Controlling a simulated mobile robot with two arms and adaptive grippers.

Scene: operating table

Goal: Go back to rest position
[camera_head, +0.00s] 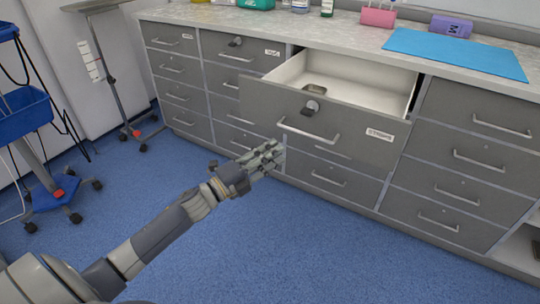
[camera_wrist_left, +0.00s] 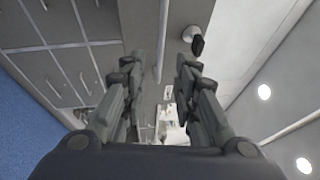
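My left gripper (camera_head: 266,157) reaches in from the lower left in the head view, in front of the drawer cabinet and just below and left of the open drawer's handle (camera_head: 308,131). In the left wrist view the two fingers of my left gripper (camera_wrist_left: 160,75) stand apart with nothing between them, so it is open and empty. The drawer (camera_head: 350,128) is pulled out, with a grey front, a dark lock knob and a small metal dish (camera_head: 315,89) inside. The gripper appears apart from the handle. My right gripper is not in either view.
The grey cabinet (camera_head: 455,200) has several shut drawers. On its worktop lie a blue mat (camera_head: 455,53), a purple box (camera_head: 451,26) and a pink box (camera_head: 378,17). A blue trolley (camera_head: 22,112) and a wheeled stand (camera_head: 112,82) are at left. The blue floor (camera_head: 260,250) is clear in front.

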